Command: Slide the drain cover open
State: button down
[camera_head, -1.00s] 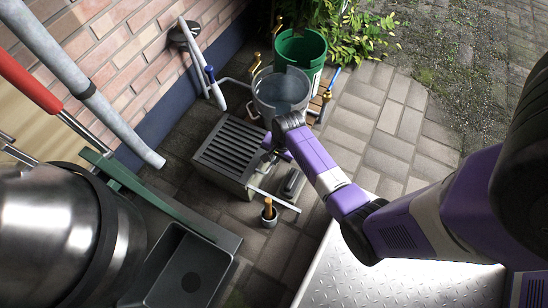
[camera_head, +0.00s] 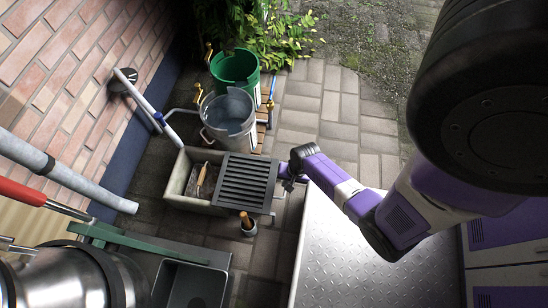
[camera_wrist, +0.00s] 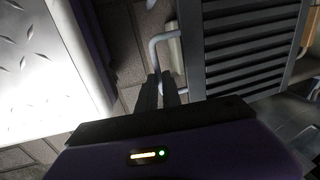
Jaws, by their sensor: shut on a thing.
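The dark slatted drain cover (camera_head: 247,182) lies over the right part of a grey open-topped drain box (camera_head: 180,179) and overhangs its right side. The left part of the box is uncovered, and a wooden-handled tool (camera_head: 202,176) shows inside. My gripper (camera_head: 287,178) is at the cover's right edge. In the wrist view, the cover (camera_wrist: 240,60) fills the upper right, with a pale bent handle (camera_wrist: 156,46) on its side. My gripper's fingers (camera_wrist: 161,88) are close together on the lower end of that handle. The exact contact is partly hidden.
A grey bucket (camera_head: 229,120) and a green bucket (camera_head: 236,67) stand behind the box. A small pot with a wooden handle (camera_head: 246,222) stands in front. A metal tread plate (camera_head: 345,250) lies to the right. A dark tray (camera_head: 190,285) is at front left.

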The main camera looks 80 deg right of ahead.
jog(key=shift+s, duration=0.6)
jog(key=c, duration=1.5)
grip_release()
jog(key=r+p, duration=0.1)
jog(key=r, duration=0.1)
jog(key=s+r+p, duration=0.1)
jog(key=r, duration=0.2)
jog(key=r+p, duration=0.2)
jog(key=shift+s+r, duration=0.15)
jog(key=shift+r, duration=0.15)
jog(key=shift+d, duration=0.1)
